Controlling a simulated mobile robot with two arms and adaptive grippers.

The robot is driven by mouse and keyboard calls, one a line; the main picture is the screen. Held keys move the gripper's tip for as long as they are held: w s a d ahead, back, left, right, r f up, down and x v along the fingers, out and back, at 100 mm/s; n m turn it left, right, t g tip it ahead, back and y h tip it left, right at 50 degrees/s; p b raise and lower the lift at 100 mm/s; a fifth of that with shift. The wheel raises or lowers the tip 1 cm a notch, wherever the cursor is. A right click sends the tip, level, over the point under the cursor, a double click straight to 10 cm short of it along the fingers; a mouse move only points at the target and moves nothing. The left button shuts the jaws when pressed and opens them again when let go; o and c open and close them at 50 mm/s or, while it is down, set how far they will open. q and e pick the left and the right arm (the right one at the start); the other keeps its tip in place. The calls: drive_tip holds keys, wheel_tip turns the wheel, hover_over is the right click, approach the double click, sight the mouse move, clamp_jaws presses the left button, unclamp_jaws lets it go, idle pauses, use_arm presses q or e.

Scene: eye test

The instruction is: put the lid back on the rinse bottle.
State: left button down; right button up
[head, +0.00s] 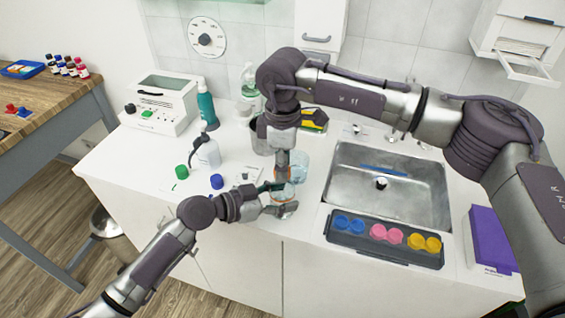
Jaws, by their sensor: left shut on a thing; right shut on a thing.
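My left gripper (283,200) is at the front edge of the white counter, shut on a small clear container (287,190) that is mostly hidden by the fingers. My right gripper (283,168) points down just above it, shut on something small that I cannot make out. The two grippers are very close together; I cannot tell whether their held things touch. A white squeeze bottle (208,152) with a dark nozzle stands upright to the left. A green cap (181,172) and a blue cap (216,181) are on the counter. I cannot tell for certain which item is the rinse bottle.
A metal sink (350,185) lies to the right, with a dark tray (380,255) of coloured cups before it. A clear bluish vessel (301,164) and a metal cup (259,140) stand behind my grippers. A teal bottle (206,106) and a white device (160,105) are at back left.

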drive_tip(key=o, duration=0.8)
drive_tip(key=shift+c, duration=0.2)
drive_tip(key=shift+r, duration=0.1)
wheel_tip(320, 180, up, 12)
use_arm(q)
drive_tip(key=shift+c, duration=1.2)
unclamp_jaws()
